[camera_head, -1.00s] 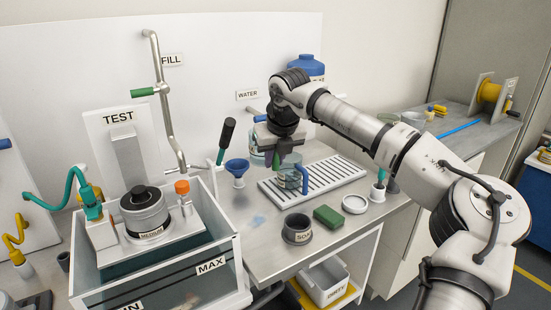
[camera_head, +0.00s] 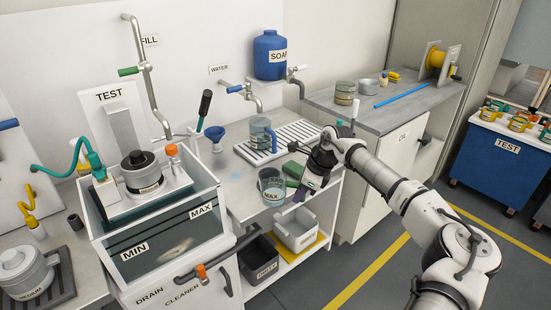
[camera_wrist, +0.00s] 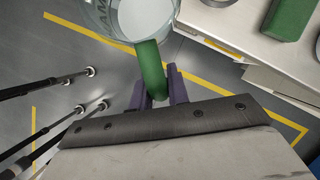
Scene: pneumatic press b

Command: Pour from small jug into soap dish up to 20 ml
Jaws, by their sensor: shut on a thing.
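My gripper (camera_head: 301,190) is shut on the green handle (camera_wrist: 152,68) of a clear jug (camera_head: 270,184) with a MAX mark. It holds the jug roughly upright at the counter's front edge. In the wrist view the jug (camera_wrist: 104,14) shows against the grey floor, with a pale round area inside. I cannot tell whether that is liquid. A second clear jug with a blue handle (camera_head: 261,134) stands on the drain rack. No soap dish shows clearly in the head view; the held jug and my gripper cover part of the counter. A pale rim at the wrist view's right edge is unclear.
A green sponge (camera_head: 293,169) lies on the counter behind the held jug. The slatted drain rack (camera_head: 297,134) is behind it. A glass-walled tank (camera_head: 160,242) stands left. Grey bins (camera_head: 296,230) sit on the shelf below.

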